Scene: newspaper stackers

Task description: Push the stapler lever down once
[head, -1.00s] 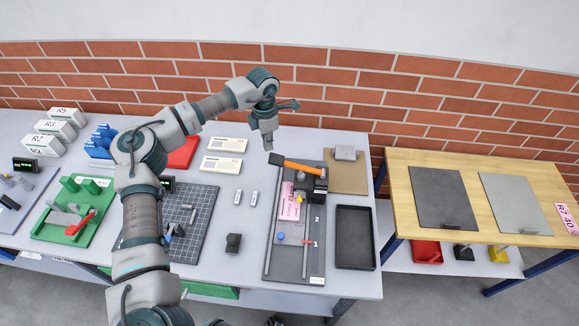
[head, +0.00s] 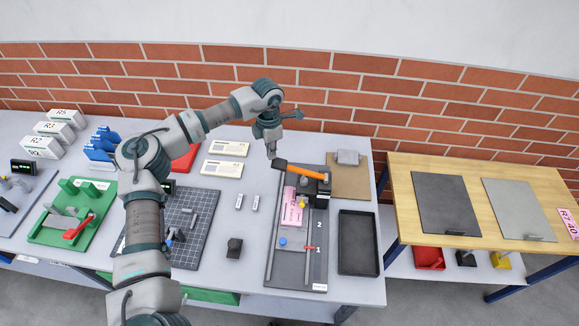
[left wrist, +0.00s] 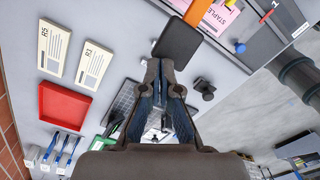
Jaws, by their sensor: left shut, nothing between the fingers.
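The stapler (head: 316,188) is a dark block on a grey board. Its orange lever (head: 302,172) is raised and points left, ending in a black pad (head: 279,163). A pink sheet (head: 290,205) lies on the board by the stapler. My left gripper (head: 272,155) is shut and empty, pointing down just above the pad in the head view. In the left wrist view the black pad (left wrist: 180,40) and orange lever (left wrist: 197,11) lie just beyond my fingertips (left wrist: 163,64). I cannot tell whether they touch. My right gripper is not in view.
A black tray (head: 358,268) stands right of the stapler board (head: 300,278). A grey block (head: 347,157) sits on a brown board behind it. Two small light pieces and a dark knob (head: 234,247) stand to the left. A wooden table (head: 470,170) is farther right.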

